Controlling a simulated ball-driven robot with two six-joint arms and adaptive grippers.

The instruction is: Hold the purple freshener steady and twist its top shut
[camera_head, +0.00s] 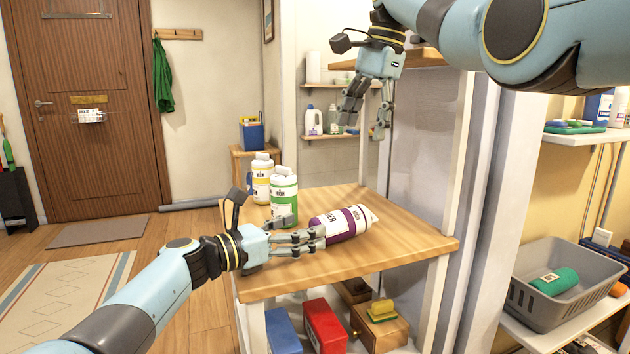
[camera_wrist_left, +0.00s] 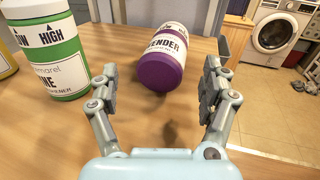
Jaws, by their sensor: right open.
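The purple freshener (camera_head: 345,224) lies on its side on the wooden table, with a white label. Its top end points right, away from my left gripper. It also shows in the left wrist view (camera_wrist_left: 160,70), purple base toward the camera. My left gripper (camera_head: 318,238) is low over the table at the base end. In the left wrist view its fingers (camera_wrist_left: 162,75) are spread on either side of the base, with visible gaps. My right gripper (camera_head: 365,122) hangs open and empty above the back of the table, fingers down, well above the freshener.
A green bottle (camera_head: 284,199) stands upright close behind my left gripper, with a yellow bottle (camera_head: 262,180) behind it. The table's (camera_head: 400,242) front right is clear. A shelf post (camera_head: 458,140) rises behind the table. A grey basket (camera_head: 530,300) is at the right.

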